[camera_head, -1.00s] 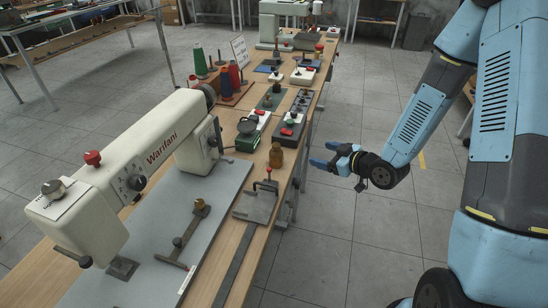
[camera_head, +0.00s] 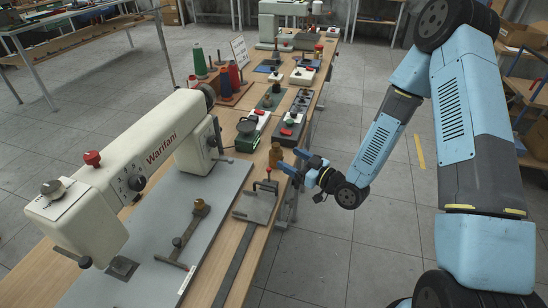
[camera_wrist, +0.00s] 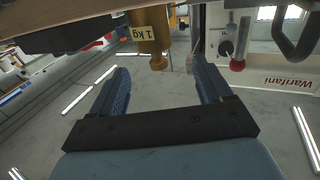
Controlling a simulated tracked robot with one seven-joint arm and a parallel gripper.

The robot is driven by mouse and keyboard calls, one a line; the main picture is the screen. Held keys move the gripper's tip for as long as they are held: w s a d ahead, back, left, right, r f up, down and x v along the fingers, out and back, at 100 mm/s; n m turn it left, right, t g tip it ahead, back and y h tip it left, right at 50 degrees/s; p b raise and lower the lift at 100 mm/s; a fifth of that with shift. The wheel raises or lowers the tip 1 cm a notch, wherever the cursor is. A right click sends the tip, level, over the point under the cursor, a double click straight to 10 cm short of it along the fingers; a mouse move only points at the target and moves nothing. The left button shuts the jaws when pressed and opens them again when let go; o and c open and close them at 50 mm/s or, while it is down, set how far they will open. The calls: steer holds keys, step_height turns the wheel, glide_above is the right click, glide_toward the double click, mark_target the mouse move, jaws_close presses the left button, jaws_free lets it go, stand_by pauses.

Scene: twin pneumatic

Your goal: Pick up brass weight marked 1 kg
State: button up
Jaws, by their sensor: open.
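The brass weight (camera_head: 275,156) stands upright near the right edge of the long wooden table. In the wrist view it appears upside down (camera_wrist: 152,42), with a pale label reading "1 kg" and its knob pointing down. My gripper (camera_head: 290,161) is just right of the weight, at the table's edge. Its two blue fingers (camera_wrist: 160,72) are open and empty. In the wrist view the knob lies between the fingertip lines; whether it is between the fingers or just beyond them I cannot tell.
A white sewing machine marked Warifani (camera_head: 150,155) stands left of the weight. A metal plate with a red-knobbed lever (camera_head: 257,203) lies in front of it. A green-based device (camera_head: 248,136) and a grey control box (camera_head: 291,122) sit behind.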

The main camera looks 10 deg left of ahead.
mark_target(278, 150)
steer(key=shift+w+x, duration=0.15)
steer(key=shift+x, duration=1.75)
steer(key=shift+w+x, duration=0.1)
steer(key=shift+x, duration=1.8)
steer(key=shift+d, duration=0.2)
jaws_close()
